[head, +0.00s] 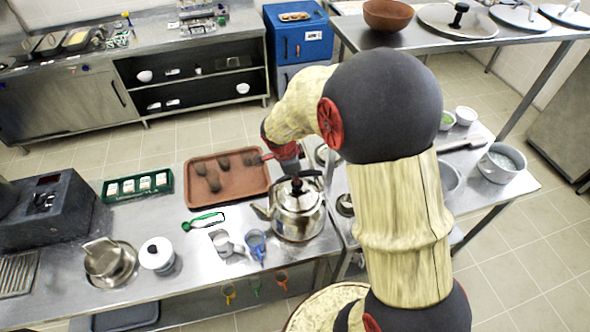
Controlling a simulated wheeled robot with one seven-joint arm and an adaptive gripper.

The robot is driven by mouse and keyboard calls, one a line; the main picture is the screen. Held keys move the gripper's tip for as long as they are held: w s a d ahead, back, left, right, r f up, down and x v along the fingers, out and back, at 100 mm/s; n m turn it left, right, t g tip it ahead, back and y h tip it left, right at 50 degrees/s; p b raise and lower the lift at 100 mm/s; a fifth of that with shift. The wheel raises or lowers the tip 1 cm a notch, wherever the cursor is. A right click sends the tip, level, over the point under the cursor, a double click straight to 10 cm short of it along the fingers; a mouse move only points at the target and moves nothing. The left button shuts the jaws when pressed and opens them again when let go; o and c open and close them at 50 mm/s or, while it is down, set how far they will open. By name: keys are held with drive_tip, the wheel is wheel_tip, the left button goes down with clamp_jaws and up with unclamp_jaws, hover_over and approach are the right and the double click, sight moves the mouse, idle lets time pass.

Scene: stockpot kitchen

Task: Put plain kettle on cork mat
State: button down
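A shiny steel kettle (297,222) with a dark handle and a spout to the left stands upright near the right end of the metal counter; it looks like the plain kettle. My gripper (290,174) points down right at the kettle's handle, overlapping it in the head view. The fingertips are too small and partly hidden, so I cannot tell whether they are open, shut or touching the handle. I cannot make out a cork mat with certainty; a round speckled tan surface (318,306) shows at the bottom, partly behind my arm.
A brown tray (198,165) with several dark pieces lies left of the kettle. Clear and blue cups (256,243), a green-handled tool (203,220), a white lidded pot (157,254) and another steel vessel (111,264) stand nearby. A steel pot (500,163) is on the right counter.

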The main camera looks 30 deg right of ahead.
drive_tip(key=shift+w, duration=0.1)
drive_tip(key=shift+f, duration=0.15)
drive_tip(key=c, duration=2.2)
unclamp_jaws()
drive_tip(key=shift+f, duration=0.15)
drive_tip(key=o, duration=0.5)
